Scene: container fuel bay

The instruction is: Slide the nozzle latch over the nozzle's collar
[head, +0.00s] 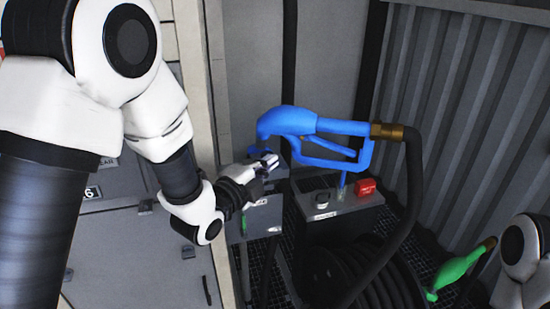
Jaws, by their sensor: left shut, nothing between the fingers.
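The blue nozzle (318,125) sits level in the middle of the head view, its front end bent down at the left. A brass fitting (388,131) joins its right end to a black hose. My left gripper (268,164) is shut and empty, just below and left of the nozzle's front end. The nozzle latch and the collar are too small or hidden to make out for sure. My right gripper is out of view.
A grey box (340,203) with a red block (366,187) and a knob (322,200) stands below the nozzle. A black hose reel (365,275) is in front. A green nozzle (462,265) hangs at lower right. A corrugated wall (470,120) closes the right side.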

